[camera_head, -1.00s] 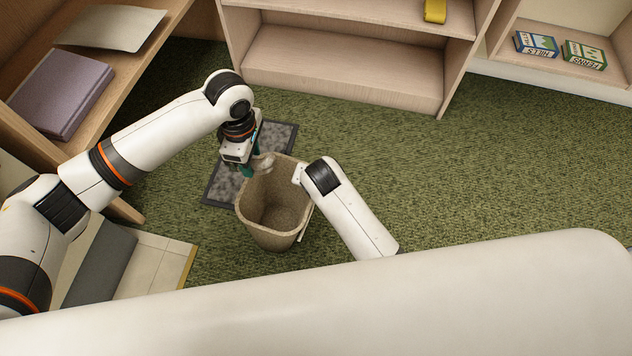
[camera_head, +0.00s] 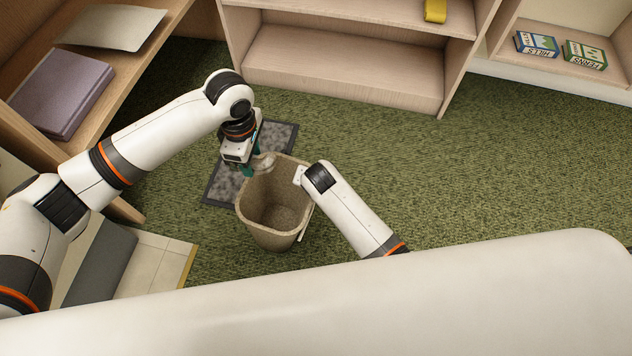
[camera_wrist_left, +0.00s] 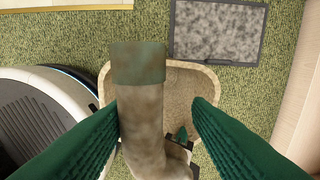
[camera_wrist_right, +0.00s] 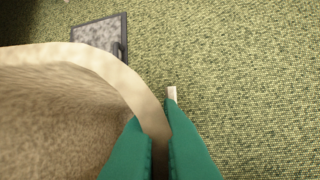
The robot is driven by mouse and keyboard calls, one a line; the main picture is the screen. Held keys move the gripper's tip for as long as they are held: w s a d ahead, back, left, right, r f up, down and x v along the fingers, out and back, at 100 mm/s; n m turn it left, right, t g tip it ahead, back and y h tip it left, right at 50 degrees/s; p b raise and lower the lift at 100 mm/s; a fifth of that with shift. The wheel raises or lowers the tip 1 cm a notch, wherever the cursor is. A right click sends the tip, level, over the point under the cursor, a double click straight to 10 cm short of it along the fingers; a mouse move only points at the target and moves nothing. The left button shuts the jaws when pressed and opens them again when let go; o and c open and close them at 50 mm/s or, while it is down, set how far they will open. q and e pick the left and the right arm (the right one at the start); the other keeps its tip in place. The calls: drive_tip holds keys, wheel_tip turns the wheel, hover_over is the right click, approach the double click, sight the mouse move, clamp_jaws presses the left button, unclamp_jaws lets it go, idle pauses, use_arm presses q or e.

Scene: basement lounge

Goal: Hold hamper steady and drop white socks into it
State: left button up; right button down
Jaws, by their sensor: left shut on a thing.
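The hamper (camera_head: 275,235), a beige open bin, stands upright on the green carpet. Its mouth also shows in the left wrist view (camera_wrist_left: 190,85). My left gripper (camera_head: 254,169) is at the hamper's far left rim, shut on a whitish sock (camera_head: 265,162). In the left wrist view the sock (camera_wrist_left: 140,125) looks mottled, with a grey-green band, and hangs between the green fingers over the hamper. My right gripper (camera_wrist_right: 155,125) has its fingers on either side of the hamper's right rim (camera_wrist_right: 125,75). The hamper's floor looks empty where it shows.
A grey framed mat (camera_head: 222,190) lies behind the hamper. A wooden shelf (camera_head: 340,85) stands at the back, and a desk with a purple book (camera_head: 62,92) at the left. Two small boxes (camera_head: 536,44) sit on a shelf at the right. The carpet right of the hamper is clear.

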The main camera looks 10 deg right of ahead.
use_arm(q)
wheel_tip(320, 180, down, 9)
drive_tip(key=o, duration=1.1)
drive_tip(key=shift+c, duration=0.2)
drive_tip(key=shift+r, duration=0.1)
wheel_tip(320, 180, up, 12)
drive_tip(key=shift+f, duration=0.1)
idle(0.6)
use_arm(e)
drive_tip(key=c, duration=1.5)
unclamp_jaws()
